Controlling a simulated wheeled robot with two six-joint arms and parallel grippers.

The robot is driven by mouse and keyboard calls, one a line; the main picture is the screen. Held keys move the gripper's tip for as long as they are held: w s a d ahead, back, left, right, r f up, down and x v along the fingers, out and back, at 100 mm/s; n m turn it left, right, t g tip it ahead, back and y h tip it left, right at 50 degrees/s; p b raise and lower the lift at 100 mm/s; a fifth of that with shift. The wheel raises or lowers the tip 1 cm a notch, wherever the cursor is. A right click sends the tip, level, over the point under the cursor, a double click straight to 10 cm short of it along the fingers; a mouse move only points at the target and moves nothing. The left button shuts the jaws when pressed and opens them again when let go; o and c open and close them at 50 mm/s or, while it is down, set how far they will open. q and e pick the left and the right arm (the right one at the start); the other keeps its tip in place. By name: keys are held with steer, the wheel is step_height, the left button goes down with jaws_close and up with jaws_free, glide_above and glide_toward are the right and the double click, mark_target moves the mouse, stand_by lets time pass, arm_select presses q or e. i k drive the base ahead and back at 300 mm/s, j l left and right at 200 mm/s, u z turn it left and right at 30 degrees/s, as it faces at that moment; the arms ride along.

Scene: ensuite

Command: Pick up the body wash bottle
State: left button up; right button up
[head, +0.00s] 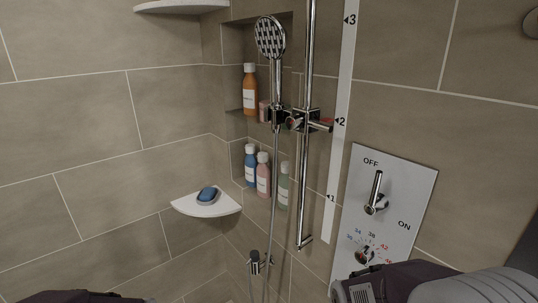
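Several bottles stand upright in two wall niches, and I cannot read which label says body wash. An orange-brown bottle (249,90) with a white label is in the upper niche, with a pinkish item (264,111) beside it, partly hidden by the shower holder. In the lower niche stand a blue bottle (250,168), a pink bottle (263,176) and a pale green bottle (283,185), the last partly behind the shower hose. Parts of my arms show at the bottom left and bottom right edges, well apart from the bottles. Neither gripper's fingers are in view.
The hand shower (270,38), its hose and the vertical rail (307,75) stand in front of the niches' right part. A white corner shelf (207,207) holds a blue soap (207,194) on a dish. A control panel (386,212) is on the right wall.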

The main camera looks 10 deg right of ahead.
mark_target(282, 187)
steer(key=i+j+z, duration=0.35)
steer(key=j+z, duration=0.15)
steer(key=j, duration=0.15)
steer(key=i+j+z, duration=0.2)
steer(key=j+z, duration=0.25)
steer(key=j, duration=0.3)
steer(key=i+j+z, duration=0.1)
steer(key=j+z, duration=0.4)
steer(key=j, duration=0.25)
steer(key=k+j+z, duration=0.1)
steer(key=j+z, duration=0.35)
steer(key=j, duration=0.35)
